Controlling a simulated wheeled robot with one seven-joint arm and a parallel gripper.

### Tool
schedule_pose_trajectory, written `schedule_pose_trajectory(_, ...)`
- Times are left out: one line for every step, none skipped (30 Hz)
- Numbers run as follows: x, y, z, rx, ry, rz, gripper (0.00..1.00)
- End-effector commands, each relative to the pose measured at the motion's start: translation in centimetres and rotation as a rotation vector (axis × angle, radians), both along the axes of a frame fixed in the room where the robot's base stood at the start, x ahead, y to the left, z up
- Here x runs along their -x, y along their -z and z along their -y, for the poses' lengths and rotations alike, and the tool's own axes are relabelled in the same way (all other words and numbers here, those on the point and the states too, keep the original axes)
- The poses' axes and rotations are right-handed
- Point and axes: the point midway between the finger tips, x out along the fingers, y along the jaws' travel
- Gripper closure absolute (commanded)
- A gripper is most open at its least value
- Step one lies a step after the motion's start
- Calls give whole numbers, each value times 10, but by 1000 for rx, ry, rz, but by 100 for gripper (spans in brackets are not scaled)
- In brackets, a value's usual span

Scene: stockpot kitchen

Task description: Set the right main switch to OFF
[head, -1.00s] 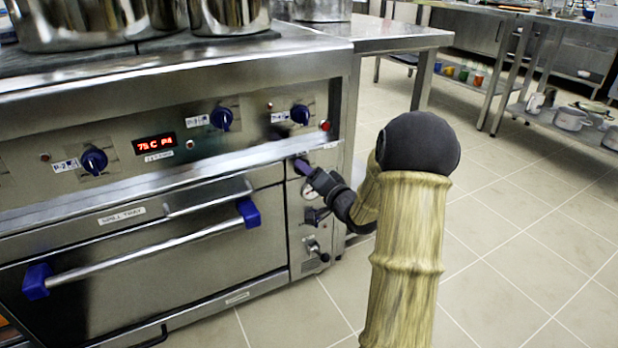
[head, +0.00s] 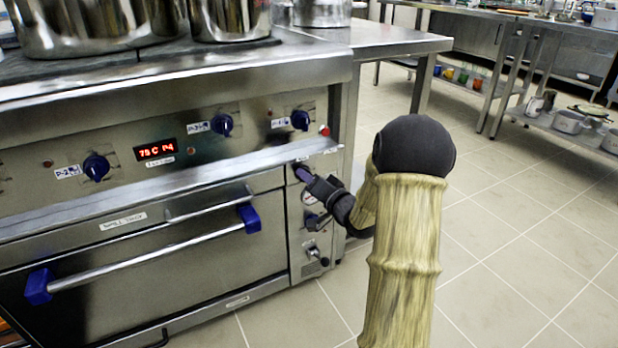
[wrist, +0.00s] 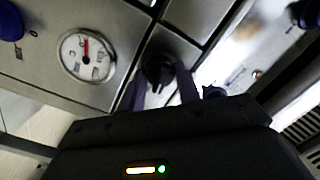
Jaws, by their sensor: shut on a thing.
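The black rotary switch (wrist: 158,70) shows in the wrist view on the steel panel, beside a round white gauge (wrist: 87,55). My gripper (wrist: 160,92) has its two dark purple fingers on either side of this knob and is shut on it. In the head view my gripper (head: 303,173) is at the top of the narrow panel right of the oven door and hides the switch there. The knob's pointer and markings are too dark and blurred to read its setting.
Blue knobs (head: 222,124) and a red display (head: 155,150) line the panel above. The oven door handle (head: 150,256) juts out to the left. Below my gripper is a valve (head: 315,252). Steel pots (head: 230,18) stand on top. The tiled floor (head: 500,260) at right is clear.

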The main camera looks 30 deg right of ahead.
Motion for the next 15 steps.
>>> schedule_pose_trajectory(0,-1,0,31,0,-2,90)
schedule_pose_trajectory(0,-1,0,53,-1,-1,90)
schedule_pose_trajectory(0,-2,-1,83,-1,-1,90)
schedule_pose_trajectory(0,-2,-1,107,-1,0,90)
schedule_pose_trajectory(0,-2,-1,132,-2,1,90)
schedule_pose_trajectory(0,-2,-1,167,-2,3,90)
schedule_pose_trajectory(0,-2,0,196,-2,3,90)
schedule_pose_trajectory(0,-2,0,224,-1,5,90)
schedule_pose_trajectory(0,-2,-1,260,-1,6,90)
schedule_pose_trajectory(0,-2,-1,289,-2,7,90)
schedule_pose_trajectory(0,-2,-1,318,-3,9,90)
schedule_pose_trajectory(0,-2,-1,356,-2,10,90)
schedule_pose_trajectory(0,-2,-1,386,-2,11,90)
schedule_pose_trajectory(0,-2,-1,414,-2,11,90)
schedule_pose_trajectory(0,-2,-1,452,-2,13,90)
